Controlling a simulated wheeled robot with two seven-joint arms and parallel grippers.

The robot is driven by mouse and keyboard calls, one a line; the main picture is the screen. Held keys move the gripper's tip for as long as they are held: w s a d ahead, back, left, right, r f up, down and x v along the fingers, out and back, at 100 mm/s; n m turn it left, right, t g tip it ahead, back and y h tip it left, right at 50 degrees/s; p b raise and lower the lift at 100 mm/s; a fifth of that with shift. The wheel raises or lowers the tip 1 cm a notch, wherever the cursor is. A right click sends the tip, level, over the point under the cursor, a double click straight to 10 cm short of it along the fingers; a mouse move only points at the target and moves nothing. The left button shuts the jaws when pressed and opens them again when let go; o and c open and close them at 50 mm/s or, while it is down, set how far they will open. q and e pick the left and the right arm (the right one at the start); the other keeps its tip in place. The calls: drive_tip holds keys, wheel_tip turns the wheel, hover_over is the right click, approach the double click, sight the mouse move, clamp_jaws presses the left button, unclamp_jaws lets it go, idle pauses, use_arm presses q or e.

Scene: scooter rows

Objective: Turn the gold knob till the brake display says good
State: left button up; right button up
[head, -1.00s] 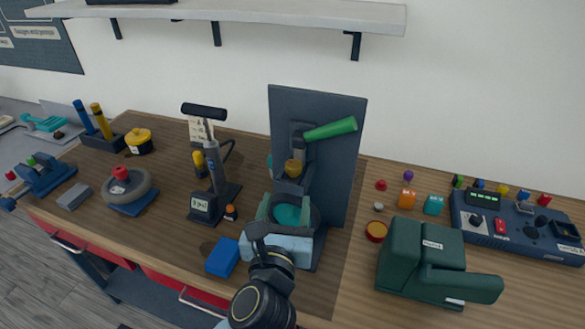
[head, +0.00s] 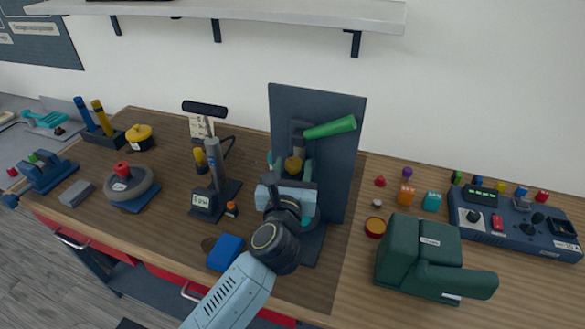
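The gold knob (head: 293,165) sits on the dark upright rig (head: 340,170), below a green lever grip (head: 330,128). My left gripper (head: 292,168) is in front of the rig. Its fingers stand apart, one on each side of the knob; I cannot tell whether they touch it. The gripper body hides the lower part of the rig, where a little teal shows. A small pale display (head: 201,201) is on the pump-like stand to the left, and a green-lit display (head: 481,194) is on the blue panel at right. I cannot tell which is the brake display, nor read either. My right gripper is not in view.
A blue block (head: 225,252) lies left of my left arm. A small wheel (head: 130,186) lies farther left. A dark green machine (head: 430,260) stands at right, with several small coloured pieces behind it. A shelf (head: 250,12) overhangs the wall above.

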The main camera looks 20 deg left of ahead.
use_arm(q)
drive_tip(key=c, duration=0.7)
drive_tip(key=shift+a+r+m+h+p, duration=0.15)
drive_tip(key=shift+m+h+p, duration=0.3)
drive_tip(key=shift+p, duration=0.25)
drive_tip(key=m+h+p, duration=0.2)
drive_tip(key=h+p, duration=0.2)
drive_tip(key=shift+a, duration=0.2)
drive_tip(key=shift+a+m+h+p, duration=0.1)
drive_tip(key=shift+m+h+p, duration=0.5)
drive_tip(key=shift+m+h, duration=0.3)
drive_tip(key=shift+w+m+g+h+p, duration=0.1)
drive_tip(key=shift+m+g+h+p, duration=0.55)
drive_tip(key=shift+h, duration=0.9)
drive_tip(key=o, duration=1)
